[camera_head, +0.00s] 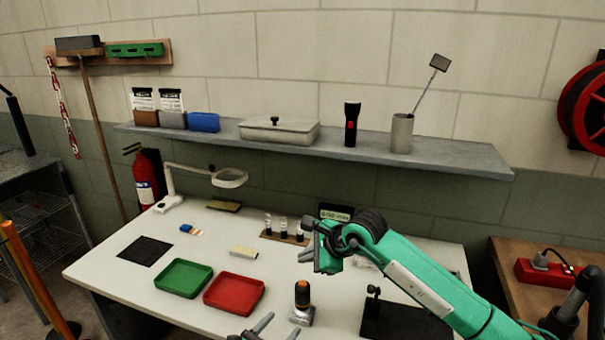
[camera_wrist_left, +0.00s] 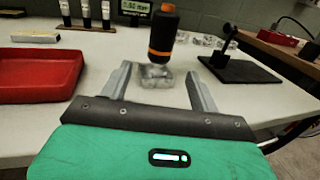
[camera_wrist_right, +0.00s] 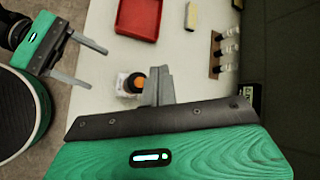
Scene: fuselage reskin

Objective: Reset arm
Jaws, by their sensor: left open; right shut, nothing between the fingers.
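My right arm reaches in from the right in the head view. Its gripper (camera_head: 306,246) hangs over the table, shut and empty. In the right wrist view its two fingers (camera_wrist_right: 158,84) are together. My left gripper (camera_head: 270,331) is at the table's front edge, with only its fingertips showing. In the left wrist view its fingers (camera_wrist_left: 158,78) are apart with nothing gripped. It also shows open in the right wrist view (camera_wrist_right: 98,64). A dark tool with an orange band (camera_head: 302,294) stands upright in a clear block (camera_head: 302,315), just ahead of my left gripper.
The white table (camera_head: 135,285) holds a green tray (camera_head: 183,278), a red tray (camera_head: 234,293), a black mat (camera_head: 145,251), a magnifier lamp (camera_head: 229,178) and a vial rack (camera_head: 283,237). A black stand (camera_head: 385,318) is at right. A loaded shelf (camera_head: 440,155) runs behind.

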